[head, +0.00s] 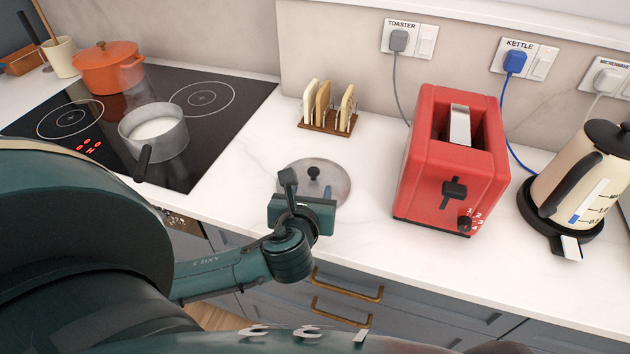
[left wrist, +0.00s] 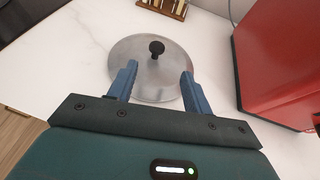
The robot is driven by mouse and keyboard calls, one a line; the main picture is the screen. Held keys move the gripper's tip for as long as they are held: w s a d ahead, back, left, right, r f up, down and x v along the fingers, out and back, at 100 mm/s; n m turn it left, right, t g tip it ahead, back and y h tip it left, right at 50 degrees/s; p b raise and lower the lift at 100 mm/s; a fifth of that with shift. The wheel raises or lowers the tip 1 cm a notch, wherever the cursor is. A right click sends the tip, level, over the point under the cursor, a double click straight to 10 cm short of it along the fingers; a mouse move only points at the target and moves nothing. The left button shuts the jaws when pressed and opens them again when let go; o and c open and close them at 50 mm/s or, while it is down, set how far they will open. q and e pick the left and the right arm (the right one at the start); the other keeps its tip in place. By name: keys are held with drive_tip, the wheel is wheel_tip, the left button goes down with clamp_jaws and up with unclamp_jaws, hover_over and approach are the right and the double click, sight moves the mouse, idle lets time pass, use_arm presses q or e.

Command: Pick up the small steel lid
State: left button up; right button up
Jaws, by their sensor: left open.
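The small steel lid (head: 331,178) lies on the white counter between the hob and the red toaster. It is a round grey disc with a black knob on top. In the left wrist view the lid (left wrist: 130,58) is ahead of my gripper, its black knob beyond the fingertips and between their lines. My left gripper (head: 289,178) is open and empty at the lid's near side; its two blue fingers (left wrist: 159,77) show in the left wrist view, overlapping the lid's near part. I cannot tell the height of the fingers above it. My right gripper is not in view.
The red toaster (head: 425,160) stands right of the lid, and a toast rack (head: 328,124) stands behind it. The black hob (head: 215,128) holds a steel saucepan (head: 158,142) and an orange pot (head: 108,70). A cream kettle (head: 572,175) is at the far right. Counter between lid and toaster is clear.

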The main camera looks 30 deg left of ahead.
sight(313, 176)
use_arm(q)
drive_tip(key=shift+x, duration=1)
drive_tip(key=x, duration=0.5)
drive_tip(key=shift+w+a+f+p, duration=0.1)
drive_tip(key=shift+a+p, duration=0.2)
drive_tip(key=shift+a, duration=0.1)
clamp_jaws()
